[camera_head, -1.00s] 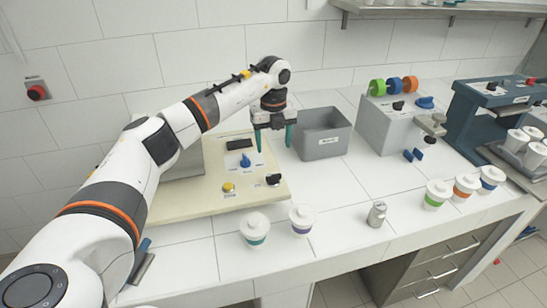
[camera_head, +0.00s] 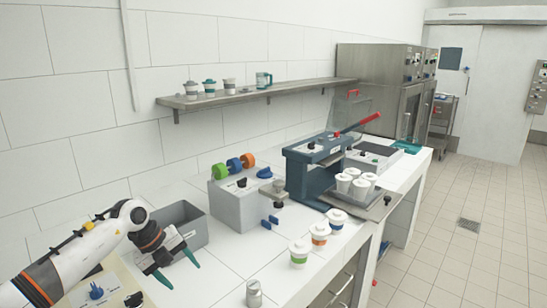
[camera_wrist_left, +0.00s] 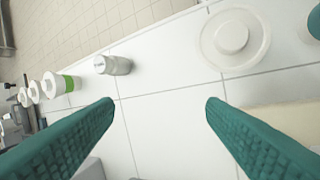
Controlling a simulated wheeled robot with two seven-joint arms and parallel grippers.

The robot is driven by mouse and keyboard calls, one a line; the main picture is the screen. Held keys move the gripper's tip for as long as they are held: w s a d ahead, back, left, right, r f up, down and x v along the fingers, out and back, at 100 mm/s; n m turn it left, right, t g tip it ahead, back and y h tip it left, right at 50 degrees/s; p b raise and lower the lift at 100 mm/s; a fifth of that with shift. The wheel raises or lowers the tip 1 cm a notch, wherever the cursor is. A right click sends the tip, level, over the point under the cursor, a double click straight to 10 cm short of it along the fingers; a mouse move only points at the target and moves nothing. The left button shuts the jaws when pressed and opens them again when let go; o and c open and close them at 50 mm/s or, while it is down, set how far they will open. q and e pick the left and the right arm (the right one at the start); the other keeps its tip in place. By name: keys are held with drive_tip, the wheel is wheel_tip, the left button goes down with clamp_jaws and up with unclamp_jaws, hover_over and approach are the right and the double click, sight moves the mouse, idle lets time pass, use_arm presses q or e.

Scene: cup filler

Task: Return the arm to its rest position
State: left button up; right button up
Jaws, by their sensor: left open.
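My left arm comes in at the lower left of the head view. Its gripper (camera_head: 179,273) hangs over the counter in front of the grey bin (camera_head: 190,228), with its teal fingers spread and nothing between them. In the left wrist view the two teal fingers (camera_wrist_left: 160,108) are wide apart above bare white counter. A white lidded cup (camera_wrist_left: 234,38) stands beyond the right finger, and a small metal canister (camera_wrist_left: 113,65) stands beyond the left one. My right gripper is in neither view.
The canister also shows in the head view (camera_head: 254,293). Several lidded cups (camera_head: 319,235) line the front edge. A grey box with coloured rings (camera_head: 236,203) and a blue press (camera_head: 312,172) stand farther right. A shelf (camera_head: 262,93) hangs on the wall. A beige board (camera_head: 88,292) lies lower left.

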use_arm(q)
drive_tip(key=s+d+m+t+h, duration=0.15)
drive_tip(key=d+h, duration=0.45)
drive_tip(key=d, duration=0.8)
drive_tip(key=s+d+r+n+t+h, duration=0.4)
drive_tip(key=d+r+n+t+h, duration=0.15)
drive_tip(key=d+t, duration=0.2)
drive_tip(key=s+a+f+n+t+y, duration=0.35)
drive_tip(key=a+n+y, duration=0.4)
drive_tip(key=n, duration=0.25)
drive_tip(key=s+a+f+n+t+y, duration=0.25)
drive_tip(key=a+f+n+y, duration=0.3)
drive_tip(key=n+y, duration=0.35)
drive_tip(key=s+a+f+n+g, duration=0.15)
drive_tip(key=s+f+g, duration=0.25)
drive_tip(key=s, duration=0.4)
drive_tip(key=s+a+f+n+g, duration=0.1)
drive_tip(key=s+a+f+g, duration=0.1)
drive_tip(key=s+f+g, duration=0.45)
drive_tip(key=s+a+f+n+g, duration=0.1)
drive_tip(key=s+n+g, duration=0.15)
drive_tip(key=s, duration=0.75)
wheel_tip(320, 180, down, 26)
drive_tip(key=s+m+g, duration=0.1)
drive_tip(key=g, duration=0.1)
drive_tip(key=s+a+f, duration=0.3)
drive_tip(key=s+f, duration=1.3)
drive_tip(key=s, duration=0.1)
drive_tip(key=shift+f+g+h, duration=0.3)
drive_tip(key=shift+g, duration=0.1)
